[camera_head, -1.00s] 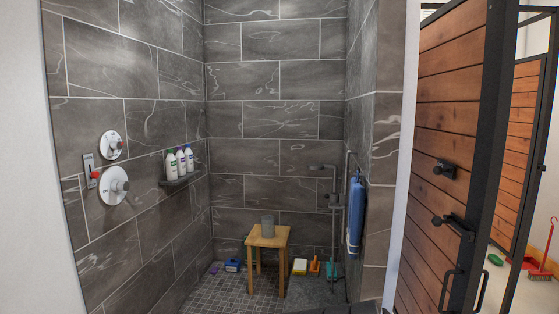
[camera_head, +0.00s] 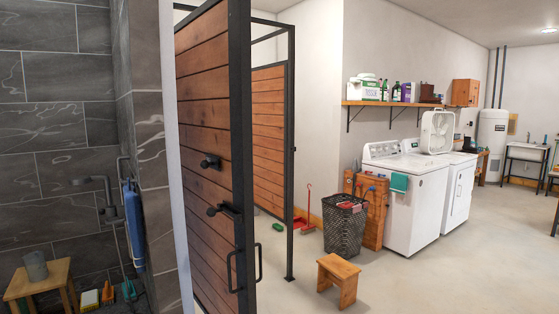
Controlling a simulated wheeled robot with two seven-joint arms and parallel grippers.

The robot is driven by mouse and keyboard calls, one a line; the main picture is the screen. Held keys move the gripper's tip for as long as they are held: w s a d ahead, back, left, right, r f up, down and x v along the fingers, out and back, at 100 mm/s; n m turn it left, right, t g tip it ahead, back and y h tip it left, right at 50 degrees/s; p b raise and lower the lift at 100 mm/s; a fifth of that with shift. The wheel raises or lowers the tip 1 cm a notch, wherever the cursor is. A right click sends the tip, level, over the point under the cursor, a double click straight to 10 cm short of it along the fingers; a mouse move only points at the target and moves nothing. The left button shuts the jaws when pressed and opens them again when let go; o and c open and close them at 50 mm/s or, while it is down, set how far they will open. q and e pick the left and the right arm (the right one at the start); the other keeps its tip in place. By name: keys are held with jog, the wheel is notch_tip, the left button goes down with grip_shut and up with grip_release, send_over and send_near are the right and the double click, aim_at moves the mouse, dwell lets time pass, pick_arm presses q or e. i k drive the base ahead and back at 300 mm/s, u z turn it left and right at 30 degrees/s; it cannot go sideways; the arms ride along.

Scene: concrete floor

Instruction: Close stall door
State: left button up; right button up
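The stall door (camera_head: 205,130) has horizontal brown wood planks in a black metal frame. It stands open, swung out from the tiled shower stall, with its free edge towards me. A black knob (camera_head: 210,162), a black latch (camera_head: 225,210) and a black pull handle (camera_head: 238,272) are on it, the handle low near the free edge. Neither of my grippers shows in the head view.
The tiled stall (camera_head: 60,150) is at left, with a wooden stool (camera_head: 38,275) inside. Beyond the door are a second wooden partition (camera_head: 268,130), a small wooden stool (camera_head: 338,280), a dark basket (camera_head: 345,228) and white washing machines (camera_head: 415,195). Open concrete floor lies at right.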

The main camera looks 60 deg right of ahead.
aim_at(212, 43)
jog(key=z, duration=1.25)
jog(key=i, duration=1)
